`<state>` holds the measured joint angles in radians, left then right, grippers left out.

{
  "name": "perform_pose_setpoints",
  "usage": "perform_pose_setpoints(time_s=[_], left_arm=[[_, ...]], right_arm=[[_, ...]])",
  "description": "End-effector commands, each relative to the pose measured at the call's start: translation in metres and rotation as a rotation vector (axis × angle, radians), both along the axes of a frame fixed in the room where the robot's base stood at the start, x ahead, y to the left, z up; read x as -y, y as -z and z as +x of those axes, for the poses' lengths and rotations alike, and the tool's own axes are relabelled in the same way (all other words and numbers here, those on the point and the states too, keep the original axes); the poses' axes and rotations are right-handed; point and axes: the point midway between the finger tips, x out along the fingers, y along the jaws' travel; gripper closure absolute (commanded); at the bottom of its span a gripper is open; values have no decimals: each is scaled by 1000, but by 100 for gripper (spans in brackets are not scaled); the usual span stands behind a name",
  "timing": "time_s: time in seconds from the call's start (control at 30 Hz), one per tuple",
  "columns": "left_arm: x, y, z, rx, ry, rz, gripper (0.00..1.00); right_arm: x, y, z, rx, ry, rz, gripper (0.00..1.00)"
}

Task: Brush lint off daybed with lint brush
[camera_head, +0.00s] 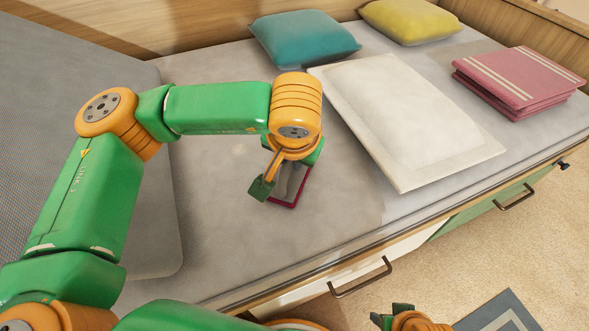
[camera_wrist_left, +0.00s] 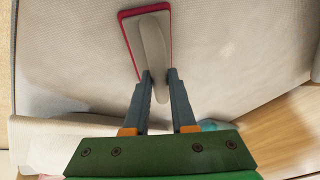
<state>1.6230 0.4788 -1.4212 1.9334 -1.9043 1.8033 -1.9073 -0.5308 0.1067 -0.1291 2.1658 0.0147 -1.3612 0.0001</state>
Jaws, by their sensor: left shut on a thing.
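The daybed (camera_head: 235,225) has a grey mattress top that fills most of the head view; its grey fabric also fills the wrist view (camera_wrist_left: 235,60). My left gripper (camera_head: 279,190) is over the middle of the daybed, pointing down. It is shut on the grey handle of the lint brush (camera_head: 287,204), which has a red-edged flat head. In the wrist view the fingers (camera_wrist_left: 160,82) pinch the handle of the brush (camera_wrist_left: 152,38). The brush is at or close to the fabric; contact is unclear. I cannot make out lint clearly. My right gripper (camera_head: 392,315) is partly in view at the bottom edge.
A white pillow (camera_head: 410,118), a folded pink blanket (camera_head: 518,80), a teal cushion (camera_head: 304,38) and a yellow cushion (camera_head: 410,20) lie toward the back and right. A grey cushion (camera_head: 160,215) is at left. Drawer handles (camera_head: 360,280) stick out along the front. Bare mattress surrounds the brush.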

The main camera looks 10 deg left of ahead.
Motion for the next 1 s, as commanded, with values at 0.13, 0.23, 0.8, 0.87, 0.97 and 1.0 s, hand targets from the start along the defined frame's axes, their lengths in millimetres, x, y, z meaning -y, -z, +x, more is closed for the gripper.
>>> perform_pose_setpoints(time_s=[0.13,0.23,0.8,0.87,0.97,1.0], left_arm=[[-4,0,5,1,-1,-1,100],[-12,2,15,1,-4,0,100],[-42,1,55,-1,-2,0,100],[-44,1,58,-1,-2,0,100],[-46,1,60,0,0,0,100],[-48,1,63,-1,-1,0,100]], right_arm=[[0,1,0,0,0,0,50],[0,3,0,0,0,0,50],[0,-5,0,0,0,0,50],[0,-5,0,0,0,0,50],[0,-6,0,0,0,0,50],[0,-7,0,0,0,0,50]])
